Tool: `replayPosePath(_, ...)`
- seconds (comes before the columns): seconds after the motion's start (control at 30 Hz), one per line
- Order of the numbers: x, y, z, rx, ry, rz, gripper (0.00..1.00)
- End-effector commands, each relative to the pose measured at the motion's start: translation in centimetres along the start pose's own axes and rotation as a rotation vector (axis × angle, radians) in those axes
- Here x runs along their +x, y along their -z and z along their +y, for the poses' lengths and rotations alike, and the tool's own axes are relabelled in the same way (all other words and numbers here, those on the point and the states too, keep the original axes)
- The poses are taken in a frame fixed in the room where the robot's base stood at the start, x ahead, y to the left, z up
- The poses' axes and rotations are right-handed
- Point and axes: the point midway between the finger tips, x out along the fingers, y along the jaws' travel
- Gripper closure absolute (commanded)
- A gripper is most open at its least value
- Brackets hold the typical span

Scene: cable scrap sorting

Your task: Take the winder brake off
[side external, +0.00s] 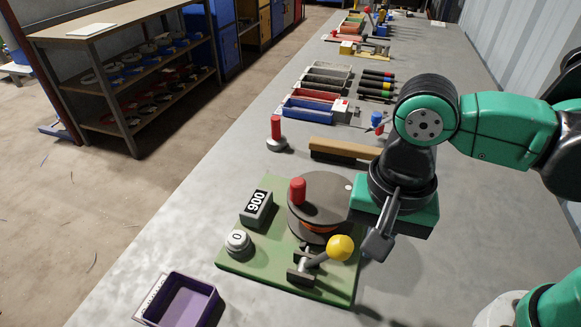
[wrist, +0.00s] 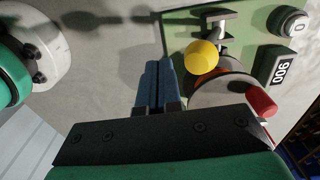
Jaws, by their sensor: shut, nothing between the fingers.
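The winder stands on a green base plate (side external: 235,262) on the bench. It has a dark grey reel (side external: 325,190) with a red crank knob (side external: 297,190). Its brake lever ends in a yellow ball (side external: 341,248) and rises tilted from a grey bracket (side external: 302,272) at the plate's front. In the wrist view the yellow ball (wrist: 201,57) is right of my fingers. My gripper (side external: 376,247) points down just right of the ball, apart from it. In the wrist view my gripper (wrist: 157,64) is shut and empty. It hides part of the reel there.
On the plate are a "900" counter (side external: 257,207) and a round white "0" button (side external: 238,241). A purple tray (side external: 183,300) stands front left. Behind are a red-knobbed post (side external: 276,135), a wooden-topped brush (side external: 345,149) and coloured trays (side external: 307,108). Bench right of the plate is clear.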

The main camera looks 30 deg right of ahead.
Motion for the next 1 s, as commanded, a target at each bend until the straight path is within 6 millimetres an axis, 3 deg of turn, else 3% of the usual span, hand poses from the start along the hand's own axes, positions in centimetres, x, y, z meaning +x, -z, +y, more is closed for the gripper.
replayPosePath(0.1,1.4,0.0,0.0,0.0,0.0,0.0,1.0)
replayPosePath(0.5,0.1,0.0,-4.4,-0.001,0.005,0.0,1.0)
replayPosePath(1.0,0.8,0.0,-9.2,-0.001,0.001,0.0,1.0)
